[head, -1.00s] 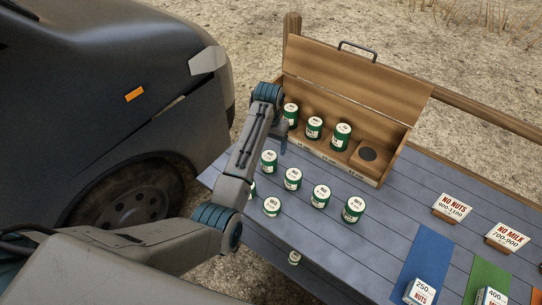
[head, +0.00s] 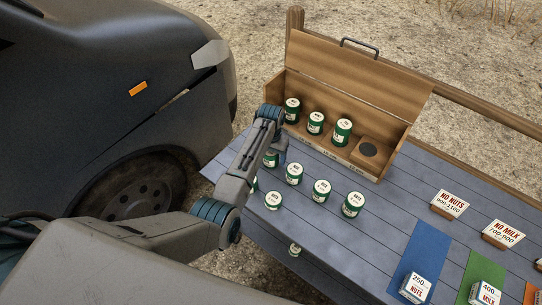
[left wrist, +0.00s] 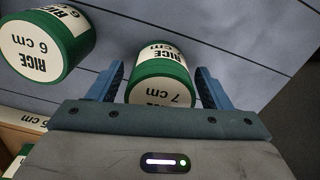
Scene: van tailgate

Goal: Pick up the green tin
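In the left wrist view a green tin with a white label marked RICE 7 cm (left wrist: 160,78) stands between the two blue fingers of my left gripper (left wrist: 160,85). The fingers are apart, one on each side of the tin, with narrow gaps. In the head view my left gripper (head: 281,150) is low over the table and partly covers a green tin (head: 270,160). A second tin marked RICE 6 cm (left wrist: 48,42) stands to the left in the wrist view. My right gripper is not in view.
Several similar tins (head: 321,191) stand on the grey plank table (head: 350,240). An open wooden box (head: 360,80) behind them holds three tins and a dark round spot. Signs (head: 450,203), coloured mats (head: 425,250) and small boxes (head: 416,287) are at the right. The van (head: 100,90) is left.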

